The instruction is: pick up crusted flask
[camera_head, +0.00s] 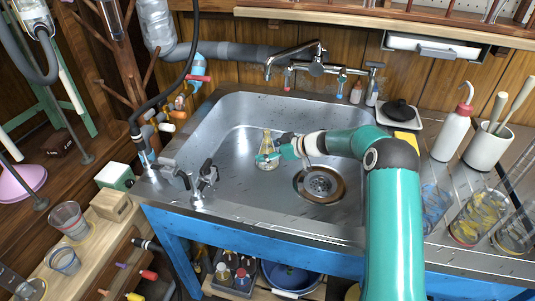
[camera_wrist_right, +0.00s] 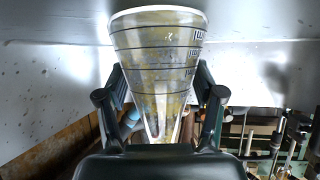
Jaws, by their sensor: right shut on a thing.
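The crusted flask (camera_head: 266,142) is clear conical glass with dark graduation lines and a yellowish crust. In the head view it is in the steel sink (camera_head: 225,135), left of the drain. My right gripper (camera_head: 268,157) reaches in from the right and is shut on the flask. In the right wrist view the flask (camera_wrist_right: 156,50) sits between the two dark fingers, its wide end toward the top of the picture. I cannot tell whether the flask touches the sink floor. My left gripper is not in view.
The tap (camera_head: 295,55) overhangs the sink's back edge. The drain (camera_head: 319,184) lies right of the flask. Valves (camera_head: 204,178) stand at the sink's front left. A white bottle (camera_head: 452,130), a crock (camera_head: 487,148) and stained glassware (camera_head: 475,215) crowd the right counter.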

